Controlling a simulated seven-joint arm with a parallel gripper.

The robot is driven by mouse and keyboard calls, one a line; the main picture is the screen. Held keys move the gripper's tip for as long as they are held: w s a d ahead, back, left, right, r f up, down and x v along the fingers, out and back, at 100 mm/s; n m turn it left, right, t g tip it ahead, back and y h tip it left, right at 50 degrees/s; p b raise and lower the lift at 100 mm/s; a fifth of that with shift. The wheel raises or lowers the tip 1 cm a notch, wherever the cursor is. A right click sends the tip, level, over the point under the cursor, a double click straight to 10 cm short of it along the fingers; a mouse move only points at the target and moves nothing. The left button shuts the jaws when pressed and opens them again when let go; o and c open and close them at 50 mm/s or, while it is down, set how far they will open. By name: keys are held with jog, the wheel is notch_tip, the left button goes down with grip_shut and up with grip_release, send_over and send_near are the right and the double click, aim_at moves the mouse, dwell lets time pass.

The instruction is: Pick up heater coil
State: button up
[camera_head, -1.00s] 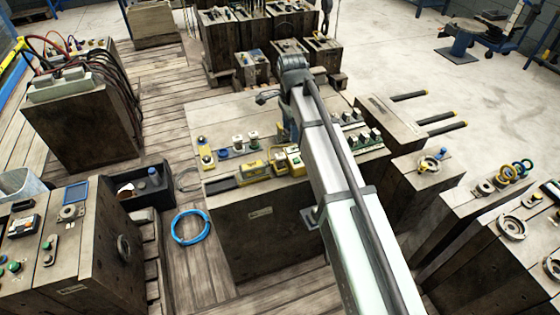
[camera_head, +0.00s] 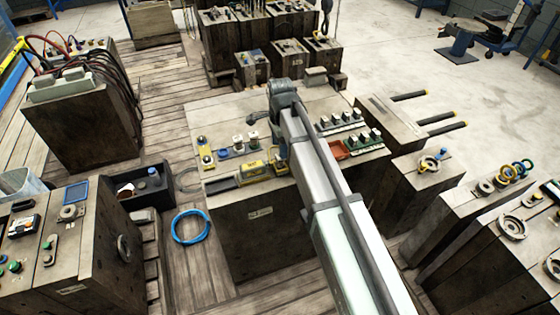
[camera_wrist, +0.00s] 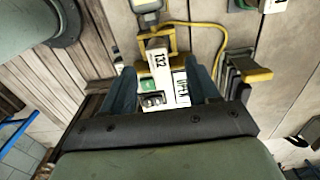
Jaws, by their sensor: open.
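My gripper (camera_wrist: 163,88) is open; in the wrist view its two blue-grey fingers stand on either side of a white block (camera_wrist: 157,60) marked "132" and a white-and-green plate (camera_wrist: 180,90) marked "OPEN". I cannot tell whether the fingers touch them. No thing is clearly recognisable as the heater coil. In the head view my arm reaches over the middle wooden block (camera_head: 235,115), and the fingertips are hidden behind it. A yellow device (camera_head: 252,171) sits at that block's front edge, left of my arm.
A red tray (camera_head: 355,150) and rows of small green-and-white parts (camera_head: 342,121) lie right of my arm. A blue ring (camera_head: 190,227) lies on the plank floor beside a black bin (camera_head: 150,189). A yellow cable (camera_wrist: 218,38) curves near the fingers.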

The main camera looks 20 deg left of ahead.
aim_at(280, 162)
jog(key=shift+s+f, duration=0.15)
jog(key=shift+f, duration=1.15)
jog(key=shift+s+f, duration=0.15)
jog(key=shift+f, duration=1.15)
grip_shut()
